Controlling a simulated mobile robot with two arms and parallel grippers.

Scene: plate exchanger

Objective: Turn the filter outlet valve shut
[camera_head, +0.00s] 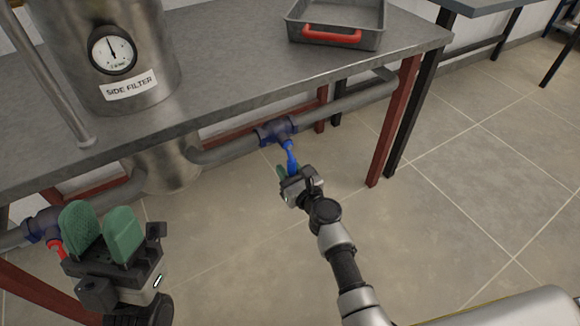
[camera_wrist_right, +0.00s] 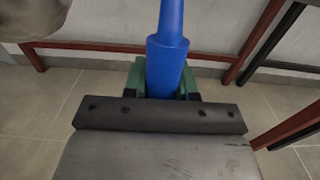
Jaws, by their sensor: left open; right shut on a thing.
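A blue valve handle (camera_head: 291,157) hangs down from a dark blue valve body (camera_head: 277,131) on the grey pipe under the bench. The handle points across the pipe line. My right gripper (camera_head: 289,173) is shut on the handle's lower part. In the right wrist view the blue handle (camera_wrist_right: 166,55) stands between the green finger pads (camera_wrist_right: 165,82). A second valve body (camera_head: 43,226) with a red handle (camera_head: 57,249) sits on the pipe at the far left. My left gripper (camera_head: 102,226) is open and empty beside it, partly hiding it. No label tells which valve is the outlet.
The steel filter tank (camera_head: 105,45), labelled "SIDE FILTER" with a gauge (camera_head: 112,49), passes through the grey bench (camera_head: 235,72). A grey tray with a red handle (camera_head: 331,35) stands on the bench. A red bench leg (camera_head: 394,122) stands right of my right gripper. The tiled floor (camera_head: 460,190) is clear.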

